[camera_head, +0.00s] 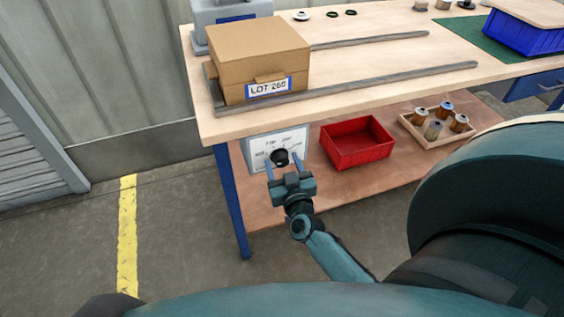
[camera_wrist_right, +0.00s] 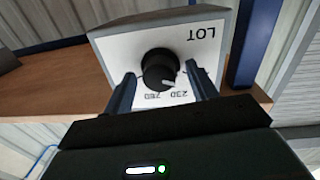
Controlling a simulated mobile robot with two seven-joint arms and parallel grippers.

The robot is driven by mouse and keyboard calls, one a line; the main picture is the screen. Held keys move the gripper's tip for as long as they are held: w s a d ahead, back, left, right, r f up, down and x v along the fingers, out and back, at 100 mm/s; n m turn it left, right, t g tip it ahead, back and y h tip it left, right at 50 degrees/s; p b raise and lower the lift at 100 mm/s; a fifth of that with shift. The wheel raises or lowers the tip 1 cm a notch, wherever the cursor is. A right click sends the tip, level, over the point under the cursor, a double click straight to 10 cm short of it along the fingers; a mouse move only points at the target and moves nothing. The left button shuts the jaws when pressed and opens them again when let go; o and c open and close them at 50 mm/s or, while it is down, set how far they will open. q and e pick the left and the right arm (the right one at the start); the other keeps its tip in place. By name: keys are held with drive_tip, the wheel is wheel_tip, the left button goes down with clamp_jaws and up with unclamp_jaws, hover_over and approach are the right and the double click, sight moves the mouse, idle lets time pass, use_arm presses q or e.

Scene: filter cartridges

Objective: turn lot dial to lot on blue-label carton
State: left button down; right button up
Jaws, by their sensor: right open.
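The cardboard carton (camera_head: 258,55) sits on the bench top; its blue-bordered label (camera_head: 268,87) reads LOT 260. The dial box (camera_head: 262,147) with a white face stands on the lower shelf. Its black knob (camera_head: 280,157) also shows in the wrist view (camera_wrist_right: 158,68), where the face is upside down. The knob's white mark points to the lower right there, near the number that looks like 230; another, perhaps 260, is beside it. My right gripper (camera_head: 284,163) is open, its fingers (camera_wrist_right: 159,70) on either side of the knob; contact is unclear. My left gripper is out of view.
A red bin (camera_head: 356,142) and a wooden tray (camera_head: 415,119) with several cartridges stand right of the dial box. The bench top's edge overhangs the shelf, and a blue leg (camera_head: 231,200) stands left of the box. Grey rails (camera_head: 400,78) run along the bench top.

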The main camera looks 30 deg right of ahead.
drive_tip(key=shift+c, duration=0.4)
drive_tip(key=c, duration=0.9)
